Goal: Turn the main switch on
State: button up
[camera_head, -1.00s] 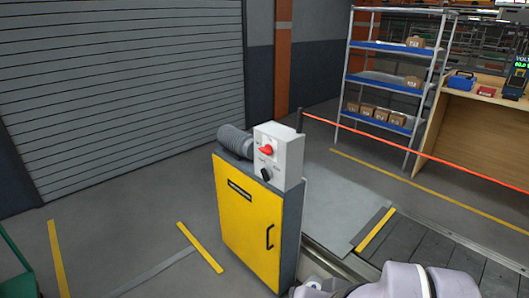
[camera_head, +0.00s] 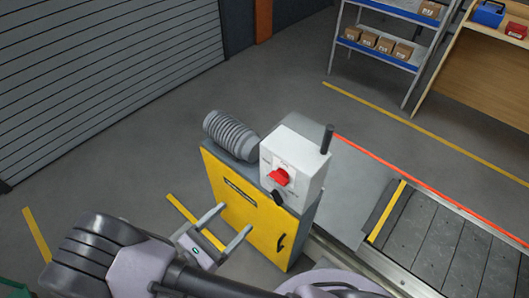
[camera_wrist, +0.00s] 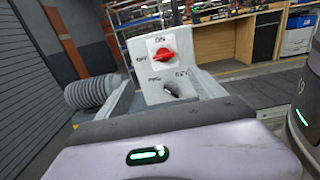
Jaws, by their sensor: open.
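The red main switch (camera_head: 279,177) is a rotary handle on the white control box (camera_head: 307,179). In the wrist view the red switch (camera_wrist: 164,58) faces me, with ON above it and OFF to its left. Its handle lies roughly level, on the OFF side rather than upright. My gripper (camera_head: 237,217) is open and empty, in front of and left of the box in the head view, apart from the switch. In the wrist view its two grey fingers lie either side of the box's lower part.
A black knob (camera_head: 278,196) sits just below the red switch. The box stands on a yellow cabinet (camera_head: 240,214), beside a grey ribbed cylinder (camera_head: 231,133) and a dark post (camera_head: 327,139). The slat conveyor (camera_head: 450,235) runs at right.

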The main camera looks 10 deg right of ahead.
aim_at(276, 180)
jog(key=b+x, duration=0.1)
jog(key=x, duration=0.7)
jog(key=b+x, duration=0.1)
jog(key=x, duration=0.7)
jog(key=shift+s+d, duration=0.15)
jog(key=shift+d, duration=0.3)
jog(key=c, duration=1.4)
jog(key=shift+o, duration=0.2)
